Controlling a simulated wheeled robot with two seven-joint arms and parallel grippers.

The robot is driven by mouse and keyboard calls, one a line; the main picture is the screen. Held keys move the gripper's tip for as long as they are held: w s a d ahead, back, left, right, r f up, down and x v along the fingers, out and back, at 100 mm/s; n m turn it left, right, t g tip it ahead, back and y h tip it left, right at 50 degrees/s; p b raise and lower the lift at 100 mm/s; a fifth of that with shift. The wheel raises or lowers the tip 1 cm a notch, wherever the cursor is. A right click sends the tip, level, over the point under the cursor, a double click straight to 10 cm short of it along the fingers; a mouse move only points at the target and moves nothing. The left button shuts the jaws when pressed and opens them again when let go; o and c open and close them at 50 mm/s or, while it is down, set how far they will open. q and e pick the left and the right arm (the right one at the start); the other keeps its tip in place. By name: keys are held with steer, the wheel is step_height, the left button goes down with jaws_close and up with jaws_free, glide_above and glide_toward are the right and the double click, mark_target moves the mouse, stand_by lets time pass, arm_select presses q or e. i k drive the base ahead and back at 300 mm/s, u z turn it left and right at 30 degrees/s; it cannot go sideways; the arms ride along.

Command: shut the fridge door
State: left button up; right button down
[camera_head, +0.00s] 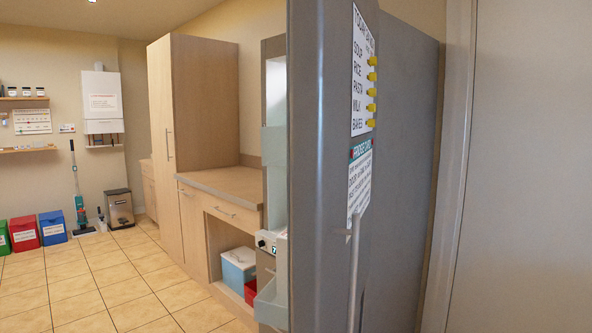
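The fridge door (400,200) stands open as a tall grey panel in the middle of the head view. Its near edge is close to me, and its outer face recedes to the right. A pale vertical bar handle (354,270) is on that face, below a list held by yellow magnets (371,92) and a second printed note (359,182). Pale shelves or bins (272,297) show just left of the door's edge. Most of the fridge interior is hidden behind the door. Neither of my grippers is in view.
A wooden counter (222,183) and tall cupboard (200,100) stand left of the fridge. A blue-and-white box (238,268) sits under the counter. A pale wall or panel (520,170) is close on the right. The tiled floor (95,285) at left is clear.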

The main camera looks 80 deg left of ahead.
mark_target(331, 146)
steer(key=u, duration=2.1)
steer(key=i, duration=0.5)
steer(key=z, duration=0.7)
steer(key=k, duration=0.55)
steer(key=u, duration=0.8)
